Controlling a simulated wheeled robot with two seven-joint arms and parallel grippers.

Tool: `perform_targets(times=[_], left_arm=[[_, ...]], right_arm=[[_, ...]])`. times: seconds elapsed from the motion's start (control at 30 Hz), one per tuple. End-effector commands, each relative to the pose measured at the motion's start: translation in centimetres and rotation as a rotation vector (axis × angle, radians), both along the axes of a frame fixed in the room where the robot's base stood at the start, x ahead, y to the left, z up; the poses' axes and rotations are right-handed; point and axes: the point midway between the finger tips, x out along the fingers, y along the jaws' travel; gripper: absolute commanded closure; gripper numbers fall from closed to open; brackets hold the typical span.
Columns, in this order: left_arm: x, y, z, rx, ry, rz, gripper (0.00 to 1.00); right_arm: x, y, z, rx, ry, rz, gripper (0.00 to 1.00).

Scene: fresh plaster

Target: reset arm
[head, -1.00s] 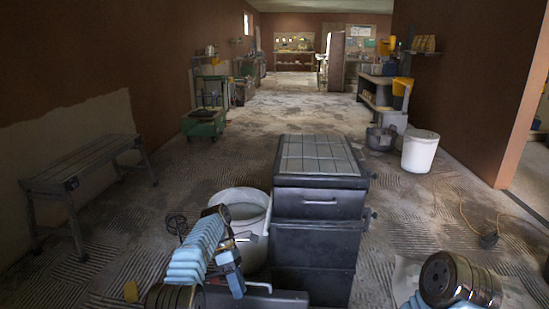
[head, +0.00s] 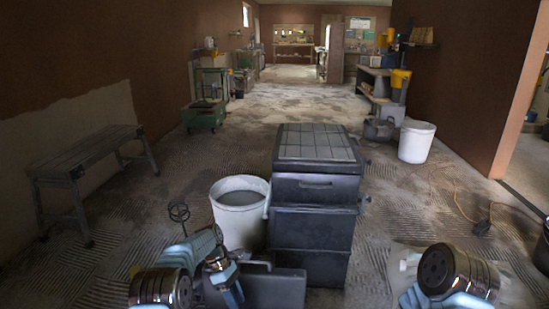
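My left arm (head: 160,288) shows at the bottom left of the head view, with a dark, shiny round joint and pale blue links. It is folded, and a dark and blue link (head: 226,284) runs down to the bottom edge. I cannot make out gripper fingers on it. My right arm (head: 455,272) shows at the bottom right as a similar round joint with pale blue parts below. Its gripper is outside the picture. No object is visibly held by either arm.
A black stacked toolbox (head: 314,205) stands close ahead, with a white bucket (head: 243,212) to its left and a dark case (head: 265,289) in front. A wire whisk (head: 179,213) rises beside my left arm. A bench (head: 84,165) stands left. Floor beyond the toolbox is largely clear.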

Motion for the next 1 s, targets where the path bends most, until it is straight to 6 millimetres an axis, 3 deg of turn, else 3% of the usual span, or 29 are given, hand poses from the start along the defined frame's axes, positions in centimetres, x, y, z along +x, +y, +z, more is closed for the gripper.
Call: perform_targets(times=[0.17,0.27,0.4,0.47,0.6,0.7,0.83,1.0], left_arm=[[-2.3,0.8,-5.2,-0.046,-0.117,-0.097,0.6],[-5.0,1.1,-8.8,-0.076,-0.219,-0.2,0.6],[-11.3,1.1,-13.1,-0.118,-0.409,-0.424,0.6],[-14.5,0.8,-14.0,-0.137,-0.493,-0.538,0.6],[-21.8,-0.1,-14.1,-0.178,-0.683,-0.8,0.6],[-25.8,-0.7,-12.9,-0.198,-0.793,-0.951,0.6],[-29.0,-1.1,-11.5,-0.21,-0.886,-1.075,0.6],[-30.1,-1.3,-10.8,-0.213,-0.924,-1.124,0.6]], right_arm=[[0.0,0.0,0.0,0.0,0.0,0.0,0.57],[0.0,0.0,0.0,0.0,0.0,0.0,0.57],[0.0,0.0,0.0,0.0,0.0,0.0,0.57],[0.0,0.0,0.0,0.0,0.0,0.0,0.57],[0.0,0.0,0.0,0.0,0.0,0.0,0.57],[0.0,0.0,0.0,0.0,0.0,0.0,0.57],[0.0,0.0,0.0,0.0,0.0,0.0,0.57],[0.0,0.0,0.0,0.0,0.0,0.0,0.57]])
